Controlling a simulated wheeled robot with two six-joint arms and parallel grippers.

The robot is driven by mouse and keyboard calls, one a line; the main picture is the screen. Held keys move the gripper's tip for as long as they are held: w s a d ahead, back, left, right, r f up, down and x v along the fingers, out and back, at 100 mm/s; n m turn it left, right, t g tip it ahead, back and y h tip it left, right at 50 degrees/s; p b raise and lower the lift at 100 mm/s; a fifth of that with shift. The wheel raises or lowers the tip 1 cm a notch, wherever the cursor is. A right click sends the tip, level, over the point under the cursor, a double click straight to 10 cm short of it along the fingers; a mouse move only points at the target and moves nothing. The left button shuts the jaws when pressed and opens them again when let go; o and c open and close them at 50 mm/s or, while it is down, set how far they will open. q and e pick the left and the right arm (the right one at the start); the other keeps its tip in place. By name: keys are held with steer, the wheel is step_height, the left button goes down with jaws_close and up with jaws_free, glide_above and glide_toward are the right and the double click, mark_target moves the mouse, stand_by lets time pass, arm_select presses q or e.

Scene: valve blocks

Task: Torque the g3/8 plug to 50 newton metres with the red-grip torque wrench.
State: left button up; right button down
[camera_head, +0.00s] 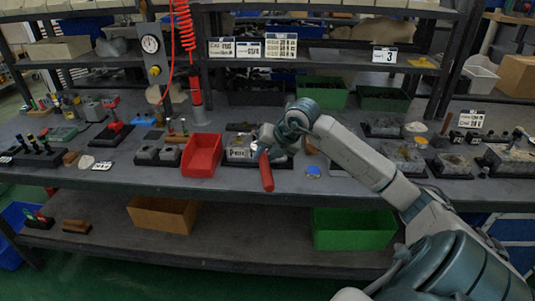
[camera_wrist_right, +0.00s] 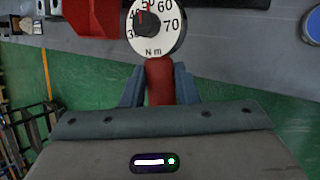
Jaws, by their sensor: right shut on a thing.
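The red-grip torque wrench shows its red handle (camera_head: 267,174) in the head view, sticking out past the bench's front edge. My right gripper (camera_head: 264,150) is shut on the wrench. In the right wrist view the red grip (camera_wrist_right: 159,80) sits between the two fingers. Beyond it is the round white Nm dial (camera_wrist_right: 155,27). A red mark lies near 50 and a dark needle points to about 40 to 50. A grey valve block (camera_head: 240,153) with a white label is just left of the gripper. The G3/8 plug and the wrench's head are hidden. My left gripper is out of view.
A red bin (camera_head: 202,155) stands left of the valve block. A blue round piece (camera_head: 313,171) lies to the right. More grey blocks (camera_head: 402,156) stand farther right. Green bins (camera_head: 323,92) are at the back. A red coiled hose (camera_head: 184,30) hangs above the bench.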

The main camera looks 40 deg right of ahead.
steer(key=shift+s+d+b, duration=0.15)
steer(key=shift+d+b, duration=0.1)
steer(key=shift+b, duration=0.1)
steer(key=shift+s+d+n+y+b, duration=0.45)
steer(key=shift+d+n+y+b, duration=0.15)
steer(key=shift+d+n+b, duration=0.25)
steer(key=shift+r, duration=0.25)
step_height(320, 180, up, 8)
steer(key=p, duration=0.5)
steer(key=shift+f, duration=0.25)
